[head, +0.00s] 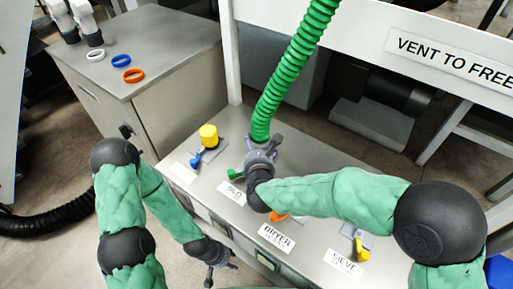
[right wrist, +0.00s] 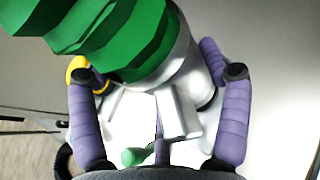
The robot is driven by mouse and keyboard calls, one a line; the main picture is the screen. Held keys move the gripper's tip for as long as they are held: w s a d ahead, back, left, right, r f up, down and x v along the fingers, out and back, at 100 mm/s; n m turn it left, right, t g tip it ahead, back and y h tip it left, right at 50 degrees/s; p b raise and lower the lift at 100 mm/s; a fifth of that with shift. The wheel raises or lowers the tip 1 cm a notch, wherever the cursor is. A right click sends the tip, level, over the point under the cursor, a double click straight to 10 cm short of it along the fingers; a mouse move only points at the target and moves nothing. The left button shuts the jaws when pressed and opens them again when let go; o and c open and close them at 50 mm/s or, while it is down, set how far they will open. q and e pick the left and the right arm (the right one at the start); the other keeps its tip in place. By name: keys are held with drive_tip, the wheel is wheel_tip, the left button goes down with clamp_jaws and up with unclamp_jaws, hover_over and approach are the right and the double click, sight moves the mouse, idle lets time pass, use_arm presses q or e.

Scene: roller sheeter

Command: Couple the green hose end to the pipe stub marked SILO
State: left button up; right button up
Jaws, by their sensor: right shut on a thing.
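The green hose (head: 290,75) hangs from above, and its lower end reaches my right gripper (head: 261,150) over the worktop. In the right wrist view, the purple fingers of my right gripper (right wrist: 165,105) are shut around the grey metal end (right wrist: 172,90) of the green hose (right wrist: 125,35). A green lever (head: 236,174) sits just beside my right gripper, behind a partly covered label (head: 232,191). The lever's knob also shows in the right wrist view (right wrist: 133,157). The stub below the hose end is hidden, so seating cannot be told. My left gripper (head: 216,274) hangs low in front of the worktop, apart from the hose.
A yellow cap (head: 208,132) with a blue lever (head: 197,159) stands left of the hose. DRYER (head: 277,238) and SIEVE (head: 343,262) labels lie to the right, with orange and yellow levers. Blue, white and orange rings lie on the cabinet (head: 160,45).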

drive_tip(key=o, duration=1.6)
drive_tip(key=shift+s, duration=0.1)
drive_tip(key=v, duration=1.1)
drive_tip(key=shift+s+r, duration=0.25)
drive_tip(key=shift+s, duration=0.1)
